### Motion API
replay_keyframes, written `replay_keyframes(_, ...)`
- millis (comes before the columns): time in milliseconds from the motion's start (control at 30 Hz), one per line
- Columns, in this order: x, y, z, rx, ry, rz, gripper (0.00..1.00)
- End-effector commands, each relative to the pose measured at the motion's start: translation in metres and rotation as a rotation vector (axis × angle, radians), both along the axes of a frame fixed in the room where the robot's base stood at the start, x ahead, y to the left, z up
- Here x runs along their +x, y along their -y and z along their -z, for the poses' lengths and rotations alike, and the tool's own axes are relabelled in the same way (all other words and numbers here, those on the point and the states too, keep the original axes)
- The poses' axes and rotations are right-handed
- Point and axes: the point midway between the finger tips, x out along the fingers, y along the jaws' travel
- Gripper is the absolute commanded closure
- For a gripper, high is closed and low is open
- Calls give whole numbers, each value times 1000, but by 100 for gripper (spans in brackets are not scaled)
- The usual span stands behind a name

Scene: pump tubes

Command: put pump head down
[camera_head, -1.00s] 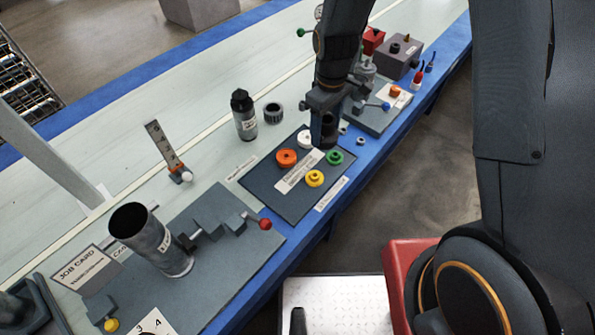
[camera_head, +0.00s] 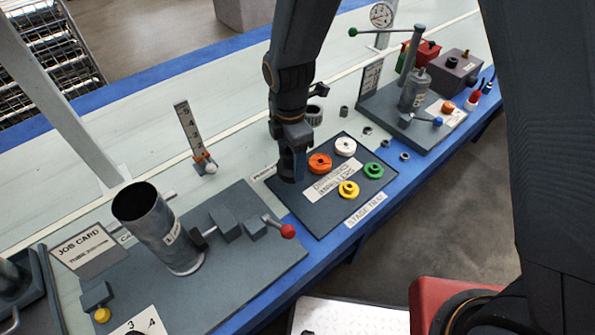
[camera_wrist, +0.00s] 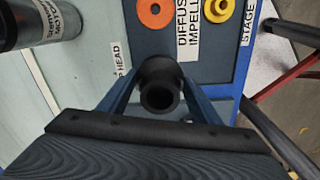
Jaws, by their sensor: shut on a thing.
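My gripper (camera_head: 292,158) points down over the left part of the dark stage tray (camera_head: 322,215). In the wrist view its two fingers (camera_wrist: 160,98) are shut on a short black hollow cylinder, the pump head (camera_wrist: 160,82), with its open end towards the camera. In the head view the pump head blends with the dark fingers. I cannot tell whether it touches the tray. A label ending in "HEAD" (camera_wrist: 122,65) lies beside the tray, left of the pump head in the wrist view.
The tray holds orange (camera_head: 320,163), white (camera_head: 345,147), green (camera_head: 373,170) and yellow (camera_head: 348,190) rings. A grey cylinder (camera_head: 165,235) and red-knobbed clamp (camera_head: 287,231) stand to the left. A dark labelled cylinder (camera_wrist: 40,25) is near the gripper. A press (camera_head: 410,85) stands right.

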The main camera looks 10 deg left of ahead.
Motion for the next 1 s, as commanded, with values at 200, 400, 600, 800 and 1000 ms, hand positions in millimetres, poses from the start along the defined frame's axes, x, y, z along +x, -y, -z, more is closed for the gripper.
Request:
replay_keyframes(200, 0, 0, 15, 0, 0, 2, 69)
replay_keyframes(400, 0, 0, 43, -1, -1, 2, 69)
replay_keyframes(600, 1, 0, 47, 1, 2, 2, 69)
replay_keyframes(800, 1, 0, 50, 1, 1, 2, 69)
replay_keyframes(1000, 0, 0, 50, 1, 1, 2, 23)
